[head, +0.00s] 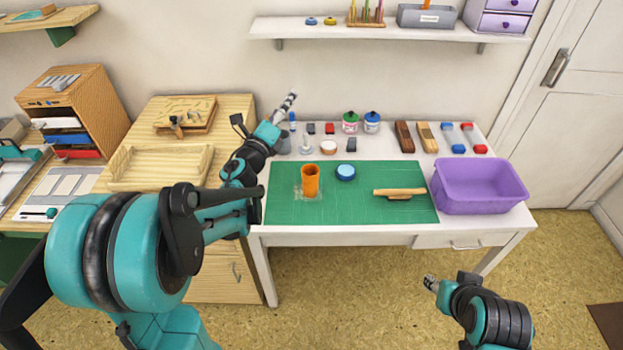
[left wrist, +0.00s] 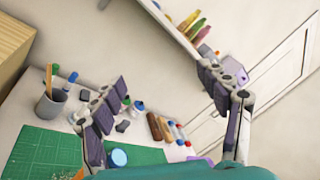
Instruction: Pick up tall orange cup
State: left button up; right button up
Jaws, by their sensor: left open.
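The tall orange cup (head: 310,181) stands upright on the left part of the green cutting mat (head: 355,207) in the head view. In the left wrist view only a small orange sliver, perhaps its rim, shows at the bottom edge. My left gripper (head: 288,103) is raised near the back left of the white table, behind and above the cup and apart from it. In the left wrist view my left gripper (left wrist: 165,82) has its fingers spread wide with nothing between them. My right gripper (head: 431,283) is low in front of the table, far from the cup; its fingers are too small to read.
A blue-topped round pad (head: 346,172) and a wooden piece (head: 399,193) lie on the mat. A purple bin (head: 480,187) stands at the right. A grey cup (left wrist: 51,103), jars (head: 350,122) and blocks line the back. A shelf (head: 390,30) hangs above.

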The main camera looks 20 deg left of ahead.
pick_arm(q)
notch_tip(320, 180, down, 9)
jog(key=w+d+m+g+h+p, duration=0.1)
jog(key=w+d+m+g+h, duration=0.3)
jog(key=m, duration=0.6)
jog(key=m+g+h+p, duration=0.1)
jog(key=m+g+h, duration=0.25)
jog(key=m, duration=0.45)
send_near(316, 172)
jog(key=shift+w+d+r+g+y, duration=0.1)
jog(key=shift+w+d+g+y, duration=0.15)
jog(key=shift+d, duration=0.25)
jog(key=shift+w+d+g+y, duration=0.15)
jog(key=shift+d+g+y, duration=0.05)
jog(key=shift+d, duration=0.3)
jog(key=x, duration=0.2)
jog(key=b+x, duration=0.2)
jog(key=x, duration=0.1)
jog(key=shift+w+a, duration=0.1)
jog(key=shift+w, duration=0.4)
jog(key=shift+r, duration=0.1)
jog(key=c, duration=1.2)
